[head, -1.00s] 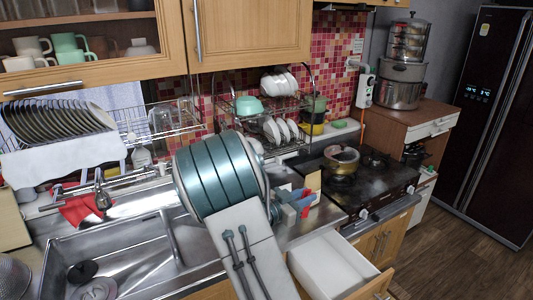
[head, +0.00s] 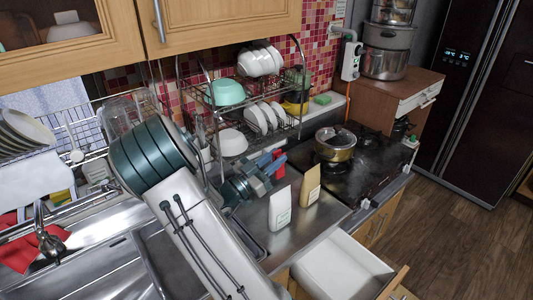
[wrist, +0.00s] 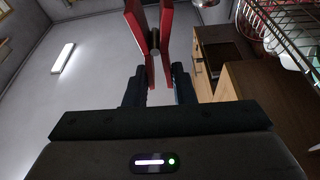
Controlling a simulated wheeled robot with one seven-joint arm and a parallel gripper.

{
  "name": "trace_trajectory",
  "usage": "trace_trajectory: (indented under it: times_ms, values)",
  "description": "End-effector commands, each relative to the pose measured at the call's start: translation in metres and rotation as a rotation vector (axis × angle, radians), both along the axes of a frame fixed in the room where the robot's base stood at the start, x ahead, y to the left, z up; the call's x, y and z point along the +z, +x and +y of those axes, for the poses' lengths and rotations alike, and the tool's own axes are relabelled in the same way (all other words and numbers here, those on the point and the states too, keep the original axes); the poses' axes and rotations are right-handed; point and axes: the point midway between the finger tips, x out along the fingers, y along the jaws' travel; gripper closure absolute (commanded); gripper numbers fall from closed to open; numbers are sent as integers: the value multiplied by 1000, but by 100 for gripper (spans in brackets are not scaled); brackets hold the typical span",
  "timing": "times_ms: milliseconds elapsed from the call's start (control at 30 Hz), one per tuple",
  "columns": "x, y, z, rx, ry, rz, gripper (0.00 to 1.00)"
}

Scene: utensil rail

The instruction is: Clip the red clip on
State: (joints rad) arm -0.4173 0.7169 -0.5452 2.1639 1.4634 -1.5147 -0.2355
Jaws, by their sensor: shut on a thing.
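The red clip (wrist: 140,22) stands between my fingers in the wrist view, its two red arms crossing at a round pivot. My gripper (wrist: 158,85) is shut on it. In the head view the red clip (head: 279,162) shows at the tips of my gripper (head: 268,168), above the counter. A white bag (head: 280,208) and a tan bag (head: 309,184) stand upright on the steel counter, to the right of and below the gripper in the picture. The clip is apart from both bags in the picture. My arm hides part of the sink and counter.
A dish rack (head: 240,100) with bowls and plates stands behind the gripper. A pot (head: 335,143) sits on the stove (head: 360,175) to the right. An open drawer (head: 340,268) juts out below the counter. The sink (head: 85,262) is at left.

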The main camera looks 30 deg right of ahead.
Motion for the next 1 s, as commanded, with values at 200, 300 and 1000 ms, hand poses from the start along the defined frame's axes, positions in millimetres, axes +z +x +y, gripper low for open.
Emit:
trace_trajectory:
  times_ms: [200, 300, 1000]
  values:
    - [0, 2, 3, 8, 1, -1, 84]
    - [-1, 1, 3, 7, 0, 7, 84]
    - [-48, 0, 2, 3, -3, 36, 84]
